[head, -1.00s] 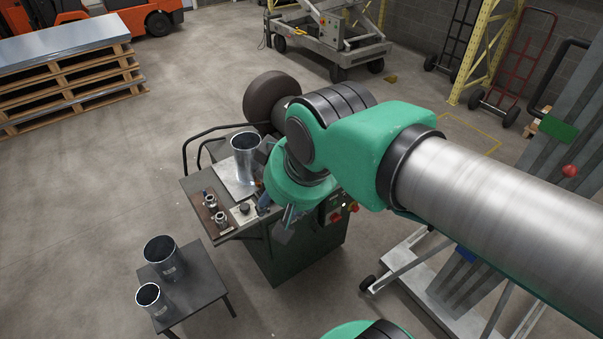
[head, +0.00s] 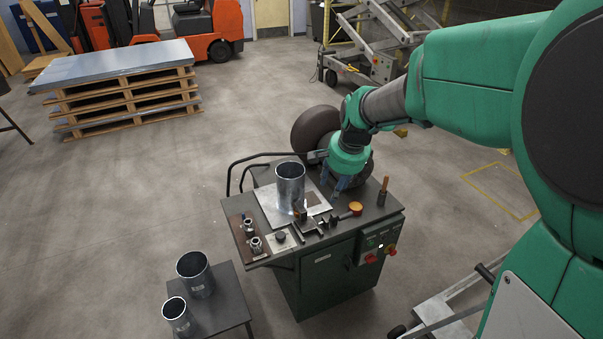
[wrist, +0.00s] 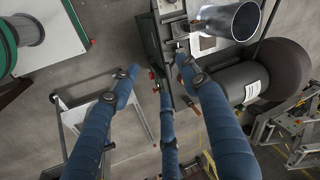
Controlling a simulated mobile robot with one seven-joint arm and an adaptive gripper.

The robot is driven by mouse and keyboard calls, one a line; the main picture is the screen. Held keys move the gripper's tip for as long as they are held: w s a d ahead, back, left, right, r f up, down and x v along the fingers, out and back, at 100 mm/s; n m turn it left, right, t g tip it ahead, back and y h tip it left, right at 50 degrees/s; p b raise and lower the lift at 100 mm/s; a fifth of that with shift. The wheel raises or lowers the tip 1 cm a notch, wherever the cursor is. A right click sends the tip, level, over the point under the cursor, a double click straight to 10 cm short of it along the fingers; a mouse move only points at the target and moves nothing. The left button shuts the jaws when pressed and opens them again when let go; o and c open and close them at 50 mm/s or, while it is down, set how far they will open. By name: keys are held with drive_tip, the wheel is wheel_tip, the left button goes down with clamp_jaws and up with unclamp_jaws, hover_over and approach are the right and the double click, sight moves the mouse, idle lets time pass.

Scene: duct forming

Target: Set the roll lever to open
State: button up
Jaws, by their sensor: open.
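The green machine (head: 330,262) stands in the middle of the head view. Two levers show on its top: one with an orange knob (head: 355,208) lying out toward the front right, and one upright with a brown handle (head: 383,190) at the right end. I cannot tell which is the roll lever, or its setting. My gripper (head: 340,190) is above the back of the machine top, left of the upright lever, apparently touching nothing. In the wrist view my gripper (wrist: 158,78) has its blue fingers spread and empty, with the machine (wrist: 172,35) beyond the fingertips.
A metal duct cylinder (head: 290,184) stands on a plate on the machine top, left of my gripper. Red buttons (head: 371,259) are on the front panel. A small table (head: 222,305) with two cylinders stands at front left. Floor around is mostly clear.

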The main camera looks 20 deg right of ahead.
sight(349, 216)
drive_tip(key=w+d+f+m, duration=0.2)
drive_tip(key=d+f+m, duration=0.1)
drive_tip(key=d+f, duration=0.3)
drive_tip(key=w+d+f+m, duration=0.3)
drive_tip(key=d+f, duration=0.4)
drive_tip(key=f, duration=0.1)
drive_tip(key=shift+d+g, duration=0.2)
drive_tip(key=shift+g, duration=0.2)
drive_tip(key=shift+w+f, duration=0.1)
drive_tip(key=shift+f, duration=0.05)
drive_tip(key=b+x, duration=0.2)
drive_tip(key=x, duration=1.1)
drive_tip(key=shift+w+a+f+b, duration=0.1)
drive_tip(key=shift+f+b, duration=0.15)
drive_tip(key=shift+b, duration=0.15)
clamp_jaws()
